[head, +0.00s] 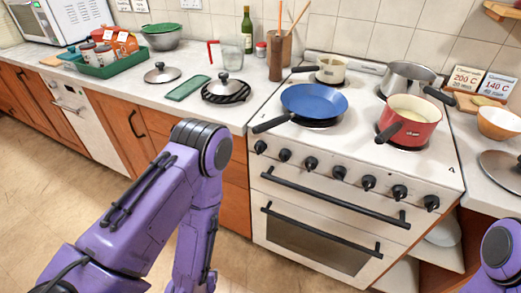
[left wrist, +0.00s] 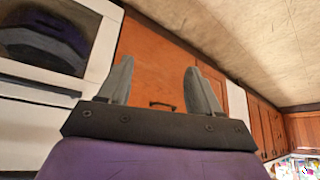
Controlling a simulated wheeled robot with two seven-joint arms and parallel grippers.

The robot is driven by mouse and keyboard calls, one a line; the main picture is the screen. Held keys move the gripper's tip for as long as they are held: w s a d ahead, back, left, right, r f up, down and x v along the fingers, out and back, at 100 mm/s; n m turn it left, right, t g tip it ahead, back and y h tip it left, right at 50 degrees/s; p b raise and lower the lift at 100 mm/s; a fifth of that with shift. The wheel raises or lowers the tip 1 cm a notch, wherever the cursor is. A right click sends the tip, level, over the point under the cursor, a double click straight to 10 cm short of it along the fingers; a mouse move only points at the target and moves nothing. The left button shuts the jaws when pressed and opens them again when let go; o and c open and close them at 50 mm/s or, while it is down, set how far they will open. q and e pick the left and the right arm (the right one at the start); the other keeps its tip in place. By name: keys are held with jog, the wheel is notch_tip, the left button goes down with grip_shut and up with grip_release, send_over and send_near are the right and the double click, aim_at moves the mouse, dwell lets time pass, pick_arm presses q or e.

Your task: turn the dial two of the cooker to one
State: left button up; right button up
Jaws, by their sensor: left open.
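The white cooker (head: 335,226) has a row of several black dials along its front panel. The second dial from the left (head: 284,155) points roughly downward; any marks around it are too small to read. My left arm hangs in front of the drawers left of the cooker, and its gripper is out of the head view. In the left wrist view my left gripper (left wrist: 161,88) is open, with nothing between its fingers. It is apart from the dials, and the cooker's oven door (left wrist: 45,38) shows at left. My right gripper is out of view; only part of that arm shows.
A blue pan (head: 314,101), a red pot (head: 412,115), a cream pot (head: 331,68) and a steel pot (head: 408,76) stand on the hob. Black bar handles (head: 330,197) stick out below the dials. The floor (head: 40,170) at left is clear.

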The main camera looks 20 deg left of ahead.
pick_arm(q)
jog(key=w+d+r+m+t, duration=0.1)
jog(key=w+d+r+t, duration=0.15)
jog(key=w, duration=0.25)
jog(key=w+d+r+m+t, duration=0.1)
jog(key=w+r+t, duration=0.1)
jog(key=w+r, duration=0.15)
jog(key=m+t+h+p, duration=0.1)
jog(key=m+t+h, duration=0.1)
jog(key=m+t, duration=0.45)
send_near(283, 160)
jog(key=shift+n+t, duration=0.75)
jog(key=shift+t, duration=0.05)
jog(key=w, duration=0.2)
jog(key=w+p, duration=0.1)
jog(key=w, duration=0.2)
jog(key=w+f+p, duration=0.1)
jog(key=w, duration=0.2)
jog(key=shift+w+a+f, duration=0.1)
jog(key=shift+a+f, duration=0.05)
jog(key=shift+a, duration=0.2)
jog(key=shift+w, duration=0.55)
jog(key=c, duration=1)
